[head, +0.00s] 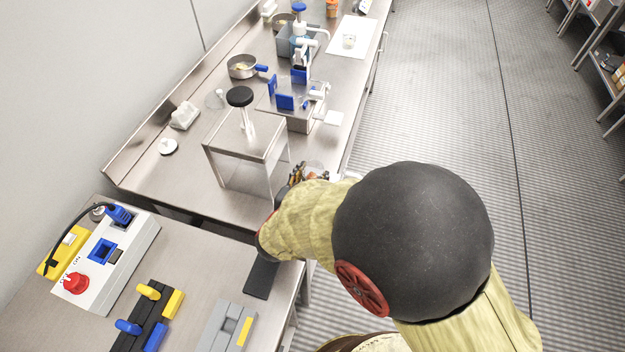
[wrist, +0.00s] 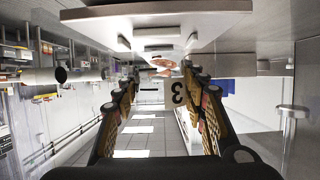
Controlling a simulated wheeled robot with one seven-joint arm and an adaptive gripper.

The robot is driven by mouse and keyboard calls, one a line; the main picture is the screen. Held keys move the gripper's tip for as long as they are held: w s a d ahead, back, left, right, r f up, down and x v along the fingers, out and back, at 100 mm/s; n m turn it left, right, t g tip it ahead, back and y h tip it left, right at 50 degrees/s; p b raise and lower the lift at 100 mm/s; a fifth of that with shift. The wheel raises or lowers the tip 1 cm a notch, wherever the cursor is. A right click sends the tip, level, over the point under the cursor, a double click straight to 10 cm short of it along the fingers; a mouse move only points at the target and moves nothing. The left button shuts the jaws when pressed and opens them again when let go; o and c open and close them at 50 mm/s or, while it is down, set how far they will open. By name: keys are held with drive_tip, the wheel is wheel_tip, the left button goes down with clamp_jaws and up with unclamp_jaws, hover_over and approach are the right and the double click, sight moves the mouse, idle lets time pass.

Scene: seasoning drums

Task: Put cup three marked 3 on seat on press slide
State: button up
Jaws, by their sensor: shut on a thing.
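My gripper (head: 300,176) is low at the front edge of the far bench, beside the steel press stand. In the wrist view its two fingers (wrist: 163,100) are closed in on a pale cup marked 3 (wrist: 178,92), whose numeral appears inverted; reddish pieces show at the cup. In the head view the cup (head: 316,168) is mostly hidden by my arm and fingers. The press stand (head: 245,135) has a black knob (head: 239,96) on top and an open space beneath. I cannot clearly make out the slide's seat. A flat stepped plate (wrist: 150,18) spans the top of the wrist view.
Behind the stand is a steel fixture with blue blocks (head: 285,101). A control box (head: 105,255) is on the near bench. The floor at right is clear.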

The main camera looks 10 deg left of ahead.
drive_tip(key=shift+f, duration=0.55)
drive_tip(key=shift+r, duration=0.15)
drive_tip(key=o, duration=1.1)
drive_tip(key=shift+o, duration=0.2)
drive_tip(key=shift+s+r, duration=0.1)
drive_tip(key=shift+s, duration=0.1)
drive_tip(key=p+v, duration=0.4)
drive_tip(key=v, duration=0.7)
drive_tip(key=shift+s, duration=0.25)
